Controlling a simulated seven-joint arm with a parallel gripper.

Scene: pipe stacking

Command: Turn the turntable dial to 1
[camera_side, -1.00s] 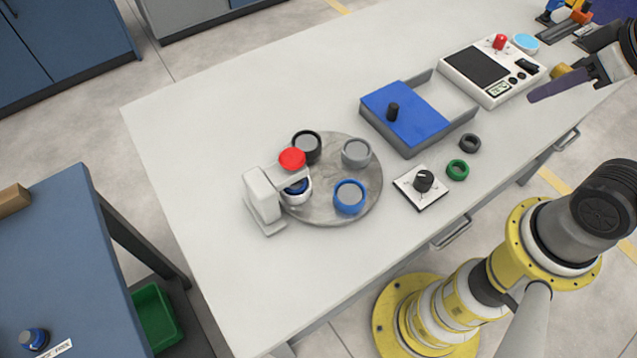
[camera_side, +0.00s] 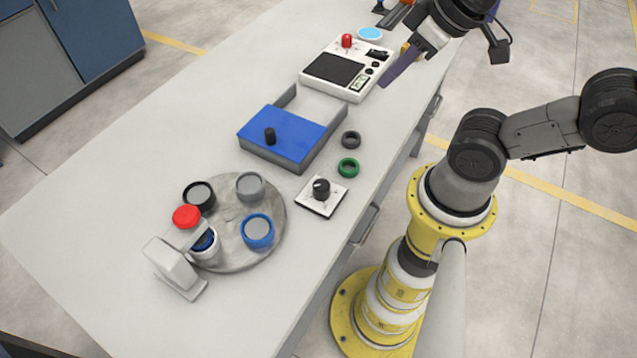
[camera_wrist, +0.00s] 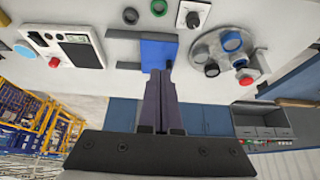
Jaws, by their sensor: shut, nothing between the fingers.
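The dial (camera_side: 321,188) is a black knob on a small white square plate, near the table's front edge; it also shows in the wrist view (camera_wrist: 192,18). The number it points at is too small to read. The round grey turntable (camera_side: 233,224) lies left of the dial. Grey, black and blue-rimmed cups and a white cup stand around its edge. My gripper (camera_side: 384,84) is shut and empty, beside the white device at the far end of the table, well away from the dial. In the wrist view my fingers (camera_wrist: 160,90) are together.
A white press with a red top (camera_side: 186,217) stands at the turntable's left edge. A blue-lidded box (camera_side: 285,135) is behind the dial. A green ring (camera_side: 348,168) and a dark ring (camera_side: 351,139) lie beside it. A white device (camera_side: 335,72) with a dark screen stands beyond.

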